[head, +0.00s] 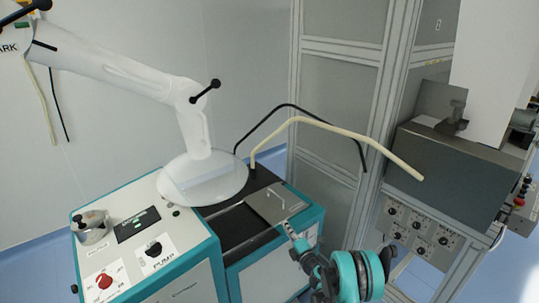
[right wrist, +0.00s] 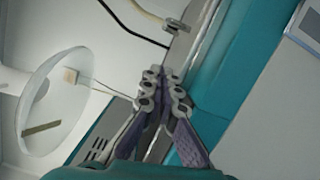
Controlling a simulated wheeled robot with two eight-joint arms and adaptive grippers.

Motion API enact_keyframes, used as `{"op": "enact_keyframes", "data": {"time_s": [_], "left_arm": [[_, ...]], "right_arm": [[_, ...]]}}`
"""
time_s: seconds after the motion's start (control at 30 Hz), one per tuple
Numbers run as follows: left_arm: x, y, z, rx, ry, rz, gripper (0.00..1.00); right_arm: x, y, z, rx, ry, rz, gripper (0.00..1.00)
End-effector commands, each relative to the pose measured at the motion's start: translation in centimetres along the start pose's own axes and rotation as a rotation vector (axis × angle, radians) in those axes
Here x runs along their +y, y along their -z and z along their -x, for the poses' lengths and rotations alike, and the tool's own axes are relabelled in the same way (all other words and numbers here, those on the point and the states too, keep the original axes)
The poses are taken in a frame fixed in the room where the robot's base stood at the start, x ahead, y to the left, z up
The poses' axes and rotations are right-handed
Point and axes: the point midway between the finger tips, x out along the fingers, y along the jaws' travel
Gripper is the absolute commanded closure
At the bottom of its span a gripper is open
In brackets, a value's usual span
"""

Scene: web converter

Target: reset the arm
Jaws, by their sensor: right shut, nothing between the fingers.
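A white jointed arm (head: 115,70) comes in from the upper left and ends in a round, clear-edged hood (head: 205,180) low over the teal and white machine. The hood also shows at the left of the right wrist view (right wrist: 75,85). My right gripper (head: 289,226) is shut and empty, by the right front edge of the metal plate (head: 270,207) with a handle. In the right wrist view its fingertips (right wrist: 165,75) meet; I cannot tell whether they touch the plate. My left gripper is not in view.
A cream bent tube (head: 345,132) and a black one (head: 320,120) rise behind the plate. A framed cabinet (head: 340,90) and grey machine (head: 455,170) stand at right.

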Motion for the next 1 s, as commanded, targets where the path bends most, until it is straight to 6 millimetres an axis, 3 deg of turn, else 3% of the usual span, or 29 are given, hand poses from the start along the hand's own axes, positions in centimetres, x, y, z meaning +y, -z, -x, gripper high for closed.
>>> {"op": "enact_keyframes", "data": {"time_s": [0.13, 0.23, 0.3, 0.47, 0.6, 0.73, 0.87, 1.0], "left_arm": [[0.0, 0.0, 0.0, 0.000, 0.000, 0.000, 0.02], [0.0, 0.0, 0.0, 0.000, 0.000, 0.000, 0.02], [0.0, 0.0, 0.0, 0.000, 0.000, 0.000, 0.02], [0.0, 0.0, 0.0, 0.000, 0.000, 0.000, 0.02], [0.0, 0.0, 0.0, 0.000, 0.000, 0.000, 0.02], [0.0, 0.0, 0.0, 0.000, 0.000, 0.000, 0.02], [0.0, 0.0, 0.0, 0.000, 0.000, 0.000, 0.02], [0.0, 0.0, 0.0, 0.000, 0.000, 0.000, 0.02]], "right_arm": [[4.2, -2.5, -0.2, -0.073, -0.007, -0.085, 1.00], [8.7, -5.3, 0.2, -0.166, -0.010, -0.196, 1.00], [11.9, -7.3, 1.0, -0.237, -0.009, -0.287, 1.00], [17.6, -10.7, 4.2, -0.394, 0.010, -0.501, 1.00], [21.0, -12.2, 8.4, -0.523, 0.045, -0.692, 1.00], [22.8, -12.2, 13.2, -0.634, 0.092, -0.868, 1.00], [23.5, -10.9, 18.7, -0.736, 0.155, -1.046, 1.00], [23.1, -8.2, 24.9, -0.837, 0.243, -1.235, 1.00]]}}
